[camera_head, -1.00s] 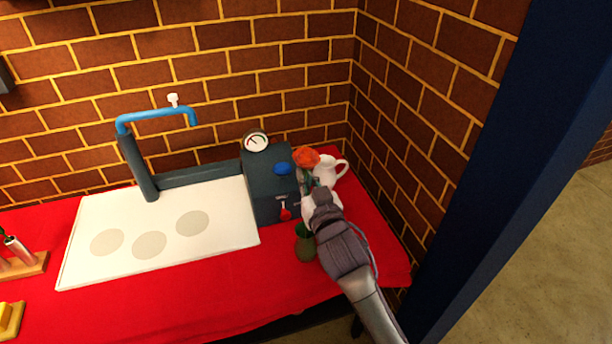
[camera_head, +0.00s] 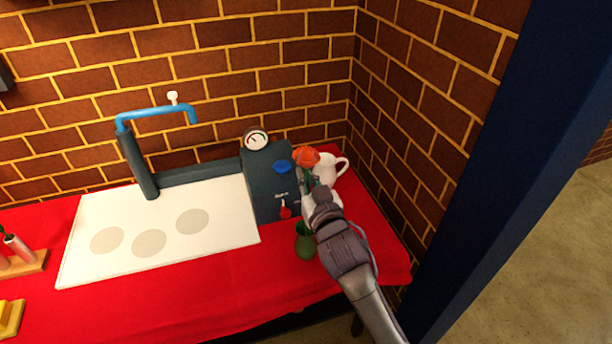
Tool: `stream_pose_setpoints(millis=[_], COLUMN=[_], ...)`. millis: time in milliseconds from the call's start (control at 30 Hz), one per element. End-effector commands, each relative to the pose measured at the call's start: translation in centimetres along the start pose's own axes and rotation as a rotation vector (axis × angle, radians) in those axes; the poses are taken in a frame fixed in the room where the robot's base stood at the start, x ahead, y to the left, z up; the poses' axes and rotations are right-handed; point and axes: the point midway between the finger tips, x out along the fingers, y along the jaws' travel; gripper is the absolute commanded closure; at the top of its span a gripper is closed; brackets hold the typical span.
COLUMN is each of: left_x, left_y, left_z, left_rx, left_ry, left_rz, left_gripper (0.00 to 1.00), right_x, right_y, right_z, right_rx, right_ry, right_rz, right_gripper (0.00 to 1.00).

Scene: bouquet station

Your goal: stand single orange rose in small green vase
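The orange rose (camera_head: 306,157) is upright, its bloom at the top and its green stem running down in front of the white jug. My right gripper (camera_head: 309,189) is at the stem and appears shut on it; the fingertips are small and partly hidden by the wrist. The small green vase (camera_head: 305,243) stands on the red cloth, just left of my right wrist and below the rose in the picture. The lower end of the stem is hard to make out near the vase's rim. My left gripper is not in view.
A white jug (camera_head: 327,169) stands behind the rose. A dark box (camera_head: 268,197) with a gauge (camera_head: 256,139) and red lever is close on the left. A white board (camera_head: 205,243) lies further left. A brick wall (camera_head: 420,100) bounds the right and back.

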Motion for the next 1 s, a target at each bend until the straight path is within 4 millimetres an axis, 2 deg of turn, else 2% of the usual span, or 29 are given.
stream_pose_setpoints(millis=[767,800,900,967,1000], left_x=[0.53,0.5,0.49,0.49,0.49], left_y=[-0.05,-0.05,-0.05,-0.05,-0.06], left_z=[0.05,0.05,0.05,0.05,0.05], left_rx=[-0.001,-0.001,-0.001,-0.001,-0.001], left_ry=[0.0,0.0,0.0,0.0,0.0], left_rz=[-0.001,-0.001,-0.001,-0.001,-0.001], left_gripper=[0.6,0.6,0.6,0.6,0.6], right_x=[0.0,0.0,0.0,0.0,0.0], right_y=[-0.01,-0.01,-0.01,-0.01,-0.01], right_z=[0.82,0.78,0.78,0.78,0.78], right_rx=[0.001,0.001,0.001,0.001,0.001], right_ry=[0.0,0.0,0.0,0.0,0.0], right_rz=[0.0,0.0,0.0,0.0,0.0], right_gripper=[1.0,0.9,0.73,0.65,0.65])
